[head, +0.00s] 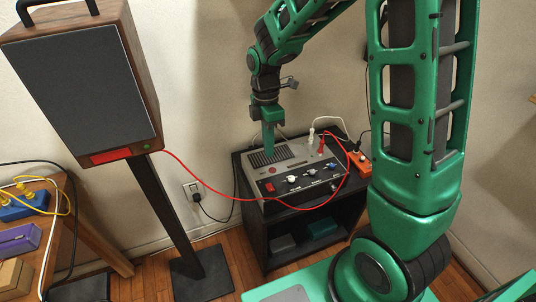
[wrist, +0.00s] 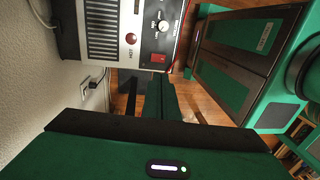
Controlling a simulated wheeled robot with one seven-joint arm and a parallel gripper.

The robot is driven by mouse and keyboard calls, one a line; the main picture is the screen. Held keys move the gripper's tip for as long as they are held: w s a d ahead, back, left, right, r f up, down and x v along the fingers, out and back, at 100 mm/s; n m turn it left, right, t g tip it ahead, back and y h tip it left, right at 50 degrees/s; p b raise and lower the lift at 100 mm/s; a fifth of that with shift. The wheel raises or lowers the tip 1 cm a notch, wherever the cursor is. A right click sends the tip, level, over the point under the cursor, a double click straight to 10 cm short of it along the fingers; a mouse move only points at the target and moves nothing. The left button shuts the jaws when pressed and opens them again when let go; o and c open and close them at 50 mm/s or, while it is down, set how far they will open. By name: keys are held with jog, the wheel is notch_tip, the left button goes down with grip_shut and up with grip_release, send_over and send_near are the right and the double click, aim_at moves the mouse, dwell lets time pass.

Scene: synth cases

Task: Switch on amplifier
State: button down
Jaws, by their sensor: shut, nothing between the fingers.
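In the wrist view the amplifier (wrist: 103,50) fills the upper part, with a red lamp (wrist: 131,38), a knob and the red switch (wrist: 158,58). The gripper fingers (wrist: 154,76) end just below the switch there; contact cannot be told.
A wooden speaker (head: 85,85) stands on a black stand at the left. A red cable (head: 205,184) runs from it, looping over the amplifier's front. White and red plugs (head: 320,145) rise from the amplifier's back right. An orange power strip (head: 360,163) lies beside it.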

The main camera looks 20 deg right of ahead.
aim_at(272, 189)
jog(key=shift+s, duration=0.45)
jog(key=f, duration=0.4)
jog(key=s+f, duration=0.1)
jog(key=f, duration=0.8)
jog(key=shift+s+f, duration=0.35)
jog(key=shift+s+f, duration=0.15)
jog(key=shift+f, duration=0.05)
